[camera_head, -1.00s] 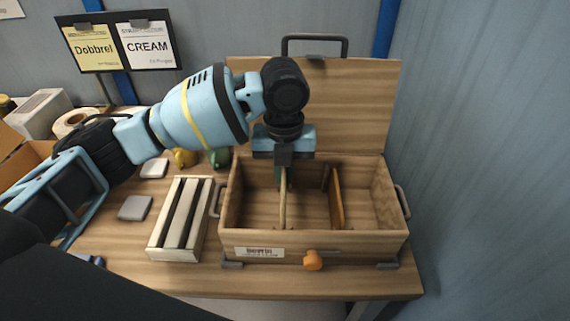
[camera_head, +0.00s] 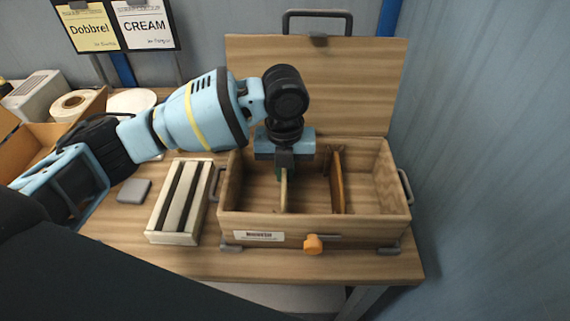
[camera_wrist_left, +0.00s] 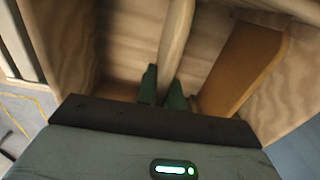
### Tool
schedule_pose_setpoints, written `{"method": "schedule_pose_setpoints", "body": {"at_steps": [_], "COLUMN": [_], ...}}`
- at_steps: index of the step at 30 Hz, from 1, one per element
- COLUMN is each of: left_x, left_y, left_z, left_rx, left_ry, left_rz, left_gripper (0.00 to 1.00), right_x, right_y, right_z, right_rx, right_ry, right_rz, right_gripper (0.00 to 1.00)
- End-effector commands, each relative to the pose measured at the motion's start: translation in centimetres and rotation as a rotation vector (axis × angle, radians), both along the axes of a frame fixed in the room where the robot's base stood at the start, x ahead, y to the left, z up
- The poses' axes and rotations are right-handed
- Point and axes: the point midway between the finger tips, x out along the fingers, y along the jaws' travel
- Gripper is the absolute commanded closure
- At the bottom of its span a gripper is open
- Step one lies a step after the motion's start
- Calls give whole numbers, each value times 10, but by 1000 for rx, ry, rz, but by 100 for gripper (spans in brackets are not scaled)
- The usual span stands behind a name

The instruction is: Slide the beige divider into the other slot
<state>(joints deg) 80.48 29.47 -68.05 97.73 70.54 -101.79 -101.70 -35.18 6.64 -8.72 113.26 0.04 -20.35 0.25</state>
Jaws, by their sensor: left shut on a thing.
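The beige divider (camera_head: 284,192) stands in the wooden box (camera_head: 262,222), left of the middle. My left gripper (camera_head: 283,170) reaches down into the box from above and is shut on the divider's top edge. In the left wrist view the fingers (camera_wrist_left: 163,92) close around the beige divider (camera_wrist_left: 174,42). An orange-brown divider (camera_head: 337,182) stands to the right, apart from the beige one; it also shows in the left wrist view (camera_wrist_left: 243,65). The slots under the beige divider are not clearly visible. My right gripper is not in view.
The box's open lid (camera_head: 318,85) stands up behind it. An orange knob (camera_head: 313,244) sits on the front. A slatted white rack (camera_head: 181,205) stands close on the left, with a grey square piece (camera_head: 134,191) beside it. A wall is at the right.

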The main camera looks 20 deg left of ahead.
Motion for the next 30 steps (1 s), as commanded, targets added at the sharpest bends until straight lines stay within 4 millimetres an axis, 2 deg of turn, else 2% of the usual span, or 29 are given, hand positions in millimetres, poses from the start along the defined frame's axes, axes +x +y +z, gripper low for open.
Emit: {"method": "schedule_pose_setpoints", "body": {"at_steps": [13, 28, 29, 30], "left_x": [0, 0, 0, 0], "left_y": [0, 0, 0, 0], "left_z": [-21, -25, -25, -25], "left_rx": [1, 0, 0, 0], "left_ry": [1, 0, 0, 0], "left_rz": [0, 0, 0, 0], "left_gripper": [100, 100, 90, 85], "right_x": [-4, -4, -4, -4], "right_y": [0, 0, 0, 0], "right_z": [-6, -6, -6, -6], "right_rx": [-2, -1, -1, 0], "right_ry": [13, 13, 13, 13], "right_rz": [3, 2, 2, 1], "right_gripper": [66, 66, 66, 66]}}
